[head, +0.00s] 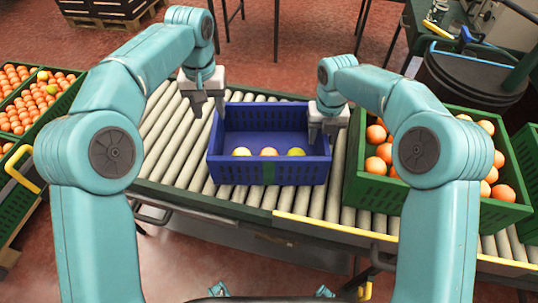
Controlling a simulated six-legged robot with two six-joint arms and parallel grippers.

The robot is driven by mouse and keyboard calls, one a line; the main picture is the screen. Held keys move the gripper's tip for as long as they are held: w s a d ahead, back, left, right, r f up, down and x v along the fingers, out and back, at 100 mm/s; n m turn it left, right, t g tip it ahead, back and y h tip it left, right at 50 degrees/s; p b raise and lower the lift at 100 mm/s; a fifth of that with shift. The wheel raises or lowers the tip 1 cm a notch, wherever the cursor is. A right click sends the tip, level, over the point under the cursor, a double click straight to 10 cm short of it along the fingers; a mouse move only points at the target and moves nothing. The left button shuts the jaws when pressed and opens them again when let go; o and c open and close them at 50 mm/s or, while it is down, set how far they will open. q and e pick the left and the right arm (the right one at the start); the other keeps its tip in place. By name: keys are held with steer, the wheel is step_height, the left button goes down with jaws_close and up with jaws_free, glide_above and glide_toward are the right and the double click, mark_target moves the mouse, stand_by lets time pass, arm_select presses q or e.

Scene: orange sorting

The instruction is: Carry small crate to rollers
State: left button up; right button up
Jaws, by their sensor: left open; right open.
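A small blue crate (223,172) sits on the roller conveyor (170,150) in the middle of the head view. Several round fruits, yellowish and orange, show in a row inside it (269,152). My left gripper (207,108) is open above the rollers, near the crate's back left corner. My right gripper (326,133) is open at the crate's right end, with its fingers close to the right wall. I cannot tell whether they touch it. Neither gripper holds anything.
A green crate of oranges (440,207) stands on the rollers to the right, close to the blue crate. More crates of oranges (55,107) stand at the left. A dark round bin (455,85) is at the back right. Rollers left of the blue crate are free.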

step_height(320, 180, up, 10)
steer(key=shift+f, duration=0.2)
steer(key=shift+s, duration=0.15)
stand_by(0.4)
